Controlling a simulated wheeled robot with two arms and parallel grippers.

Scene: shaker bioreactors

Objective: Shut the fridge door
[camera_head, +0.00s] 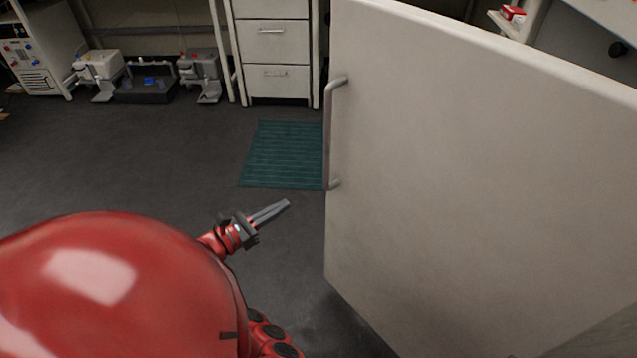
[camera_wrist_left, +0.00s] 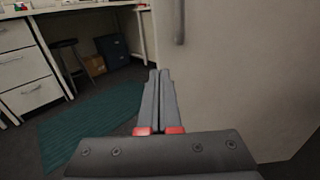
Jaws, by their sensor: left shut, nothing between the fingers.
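The fridge door (camera_head: 470,190) is a large pale panel standing open on the right of the head view. Its grey bar handle (camera_head: 331,135) runs upright along the door's left edge. In the left wrist view the door (camera_wrist_left: 245,70) fills the right side, and the handle's lower end (camera_wrist_left: 180,22) shows at the top. My left gripper (camera_head: 287,204) is shut and empty, left of the door's edge and lower in the picture than the handle, apart from both. Its closed fingers (camera_wrist_left: 159,75) point forward in the left wrist view. My right gripper is out of view.
A green mat (camera_head: 283,155) lies on the dark floor beyond the gripper. A white drawer unit (camera_head: 273,50) stands at the back, with lab devices (camera_head: 150,78) to its left. A stool (camera_wrist_left: 72,62) shows under the bench.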

